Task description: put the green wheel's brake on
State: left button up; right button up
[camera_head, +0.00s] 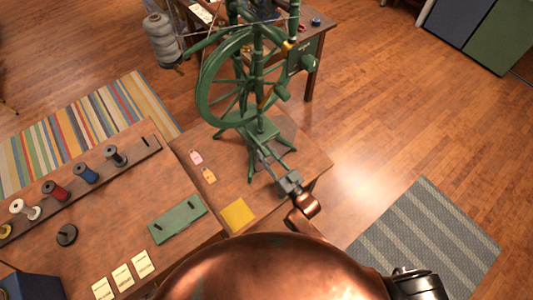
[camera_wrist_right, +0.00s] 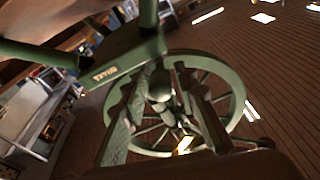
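The green spinning wheel (camera_head: 258,122) stands on the wooden table, its large spoked wheel on the left side in the head view. In the right wrist view, the spoked wheel (camera_wrist_right: 232,82) shows behind a green bar bearing a small label (camera_wrist_right: 104,75) that seems to read "BRAKE", upside down. A rounded green knob (camera_wrist_right: 160,86) shows between my fingertips. My right gripper (camera_head: 273,160) is at the near side of the spinning wheel's foot. It also shows in the right wrist view (camera_wrist_right: 158,90), fingers apart; I cannot tell whether they touch the knob. My left gripper is out of view.
Pink and orange tags (camera_head: 196,158) and a yellow card (camera_head: 238,214) lie beside the spinning wheel. A spool rack (camera_head: 135,160), a green plate (camera_head: 177,219) and paper cards (camera_head: 122,277) are on the left. Another table (camera_head: 318,42) stands behind.

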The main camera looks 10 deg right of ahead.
jog(key=shift+o, duration=0.7)
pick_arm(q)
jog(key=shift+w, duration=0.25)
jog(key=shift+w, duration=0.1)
pick_arm(e)
jog(key=v, duration=1.2)
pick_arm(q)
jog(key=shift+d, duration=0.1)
pick_arm(e)
jog(key=shift+w+f, duration=0.1)
jog(key=shift+f, duration=0.05)
